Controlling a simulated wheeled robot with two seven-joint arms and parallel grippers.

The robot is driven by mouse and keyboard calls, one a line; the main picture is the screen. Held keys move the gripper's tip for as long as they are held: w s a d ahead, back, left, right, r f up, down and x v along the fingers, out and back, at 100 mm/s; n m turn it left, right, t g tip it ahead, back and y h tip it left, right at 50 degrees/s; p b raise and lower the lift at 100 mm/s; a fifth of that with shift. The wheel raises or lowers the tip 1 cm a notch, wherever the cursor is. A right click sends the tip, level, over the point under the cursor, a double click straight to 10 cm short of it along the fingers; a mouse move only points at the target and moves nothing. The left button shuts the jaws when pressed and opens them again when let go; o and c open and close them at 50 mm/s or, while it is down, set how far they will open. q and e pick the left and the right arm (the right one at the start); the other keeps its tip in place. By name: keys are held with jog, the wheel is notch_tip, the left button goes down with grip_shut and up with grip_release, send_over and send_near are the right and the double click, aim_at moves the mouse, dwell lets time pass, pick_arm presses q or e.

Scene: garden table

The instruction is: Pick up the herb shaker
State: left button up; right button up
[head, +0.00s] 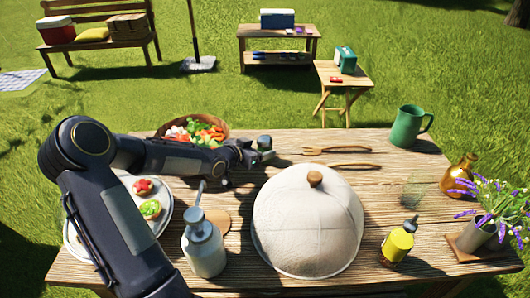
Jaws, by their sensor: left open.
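My left arm comes in from the left and reaches over the table. Its gripper (259,152) is open near the middle of the table, behind the white dome cover. A small grey-green item (264,142), which may be the herb shaker, shows right at the fingertips. It is too small and too much covered by the gripper to tell whether the fingers touch it. My right gripper is not in view.
The domed cover (306,225) stands in front of the gripper. A vegetable bowl (222,131), white pump bottle (204,250) and plate (78,236) are near my arm. Wooden utensils (340,150), a green pitcher (405,128), yellow bottle (397,244) and flower pot (475,235) are right.

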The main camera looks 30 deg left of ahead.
pick_arm(q)
jog(key=x, duration=0.5)
jog(key=shift+w+f+b, duration=0.1)
jog(key=shift+w+b, duration=0.2)
jog(key=shift+w, duration=0.1)
jog(key=c, duration=1.1)
